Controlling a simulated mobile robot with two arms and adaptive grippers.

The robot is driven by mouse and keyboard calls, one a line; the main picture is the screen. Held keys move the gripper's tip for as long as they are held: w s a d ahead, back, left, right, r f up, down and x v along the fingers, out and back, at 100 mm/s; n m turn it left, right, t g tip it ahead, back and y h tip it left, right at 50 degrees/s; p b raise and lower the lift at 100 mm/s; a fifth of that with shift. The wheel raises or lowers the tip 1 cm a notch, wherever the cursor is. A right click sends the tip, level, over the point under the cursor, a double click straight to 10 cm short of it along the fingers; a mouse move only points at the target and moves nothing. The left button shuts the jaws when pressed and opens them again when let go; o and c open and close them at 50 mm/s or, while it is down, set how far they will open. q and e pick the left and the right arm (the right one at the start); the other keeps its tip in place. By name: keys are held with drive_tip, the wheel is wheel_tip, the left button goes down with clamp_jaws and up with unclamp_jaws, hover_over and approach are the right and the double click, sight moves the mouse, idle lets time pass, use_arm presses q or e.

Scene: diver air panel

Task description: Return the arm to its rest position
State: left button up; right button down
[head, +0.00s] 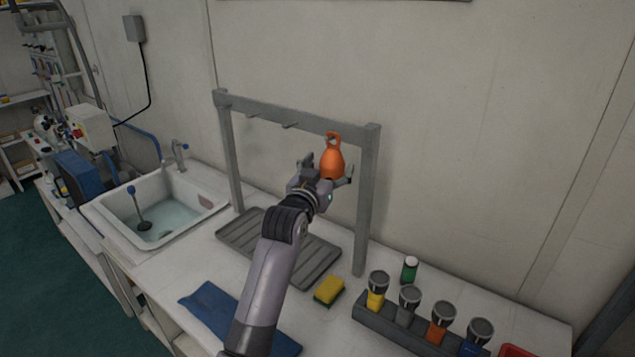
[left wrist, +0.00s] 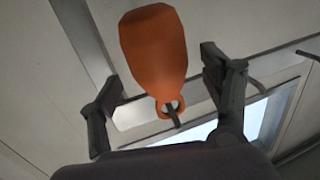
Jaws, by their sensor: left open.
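My left arm reaches up from the bottom of the head view to a grey drying rack (head: 300,118). My left gripper (head: 328,172) is open near the rack's top bar. An orange bulb-shaped object with a ring (head: 332,160) hangs by its ring from a peg of the rack. In the left wrist view the orange object (left wrist: 153,50) shows between the spread fingers (left wrist: 160,95), with a gap on both sides. Its ring is around the peg there. My right gripper is not in view.
A sink (head: 155,212) with water and a plunger-like tool is at left. On the counter are a ribbed grey tray (head: 235,238), a blue cloth (head: 207,308), a yellow-green sponge (head: 329,291), a green bottle (head: 409,270) and a holder (head: 385,328) with several capped cylinders.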

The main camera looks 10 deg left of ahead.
use_arm(q)
drive_tip(key=s+a, duration=0.1)
drive_tip(key=s, duration=0.7)
drive_tip(key=s+a+f+g, duration=0.1)
drive_tip(key=s+f+g, duration=0.2)
drive_tip(key=s+f, duration=0.6)
drive_tip(key=s+a+f+g, duration=0.1)
drive_tip(key=s+f+g, duration=0.4)
drive_tip(key=f, duration=0.6)
drive_tip(key=s+a+f+g+y, duration=0.1)
drive_tip(key=s+f+g, duration=0.35)
drive_tip(key=s, duration=0.85)
drive_tip(key=s+a+f+g+y, duration=0.1)
drive_tip(key=s+a+f+g, duration=0.1)
drive_tip(key=s+f, duration=0.8)
drive_tip(key=s+f+b, duration=0.1)
drive_tip(key=s+f, duration=0.1)
drive_tip(key=f, duration=1)
drive_tip(key=s+f+b, duration=0.2)
drive_tip(key=f, duration=0.9)
drive_tip(key=s+a+f+m+g+b, duration=0.1)
drive_tip(key=s+a+f+g, duration=0.1)
drive_tip(key=s+f, duration=1.5)
wheel_tip(320, 180, down, 3)
drive_tip(key=shift+a+f+b, duration=0.15)
drive_tip(key=shift+a+b, duration=0.2)
drive_tip(key=shift+b, duration=0.05)
